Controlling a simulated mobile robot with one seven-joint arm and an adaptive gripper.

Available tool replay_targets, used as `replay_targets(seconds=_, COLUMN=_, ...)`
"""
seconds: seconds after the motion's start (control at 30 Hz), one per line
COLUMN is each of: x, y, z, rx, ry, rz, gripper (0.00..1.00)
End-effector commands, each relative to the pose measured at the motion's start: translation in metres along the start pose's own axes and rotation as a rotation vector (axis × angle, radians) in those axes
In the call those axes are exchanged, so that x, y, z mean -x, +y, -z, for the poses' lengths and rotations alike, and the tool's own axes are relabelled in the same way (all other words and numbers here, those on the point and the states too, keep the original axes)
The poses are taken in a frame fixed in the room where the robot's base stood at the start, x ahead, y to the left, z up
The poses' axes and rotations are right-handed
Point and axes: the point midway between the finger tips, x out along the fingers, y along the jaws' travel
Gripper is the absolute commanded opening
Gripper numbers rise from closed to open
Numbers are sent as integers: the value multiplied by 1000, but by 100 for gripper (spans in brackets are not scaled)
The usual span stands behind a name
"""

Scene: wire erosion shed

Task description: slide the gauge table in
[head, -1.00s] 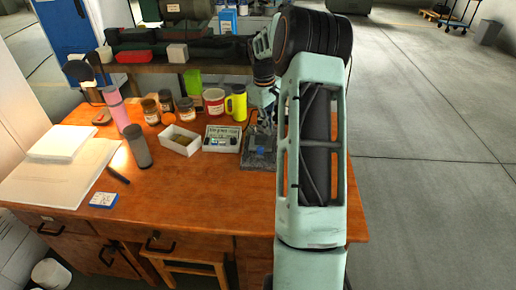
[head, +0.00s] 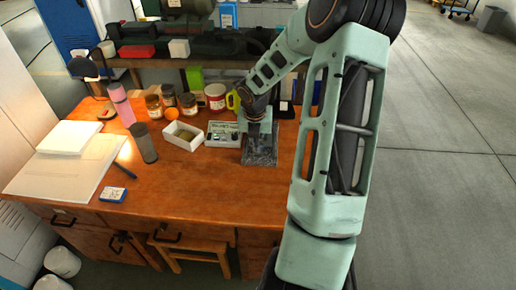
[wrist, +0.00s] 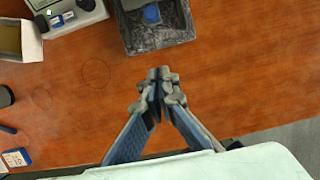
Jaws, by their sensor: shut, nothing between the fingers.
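The gauge table appears to be the dark, speckled, block-like base (head: 260,158) on the wooden bench, right of the white instrument box. In the wrist view its near end (wrist: 160,38) shows at the top, with a round blue part (wrist: 152,13) on it. The rest is cut off there, and my arm covers part of it in the head view. My gripper (wrist: 160,74) is shut and empty, its fingertips just short of the base's near edge in the wrist view. I cannot tell whether they touch it. In the head view the fingers are hard to make out.
A white instrument box (head: 223,134) stands close left of the base, with a white open tray (head: 183,135) farther left. Jars, a red-and-white can (head: 215,97) and a yellow mug (head: 233,100) stand behind. The bench front (head: 200,190) is clear.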

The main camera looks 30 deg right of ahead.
Motion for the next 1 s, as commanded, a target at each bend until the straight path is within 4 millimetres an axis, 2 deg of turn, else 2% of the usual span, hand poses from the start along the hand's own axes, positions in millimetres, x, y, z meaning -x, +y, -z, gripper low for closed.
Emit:
replay_targets(seconds=0.17, x=-17, y=1, z=2, rx=14, ry=2, rz=-3, gripper=0)
replay_targets(seconds=0.57, x=-102, y=1, z=2, rx=11, ry=3, rz=-2, gripper=0)
replay_targets(seconds=0.73, x=-104, y=1, z=-22, rx=7, ry=-1, rz=-3, gripper=0)
replay_targets(seconds=1.0, x=-109, y=1, z=-37, rx=9, ry=1, rz=-1, gripper=0)
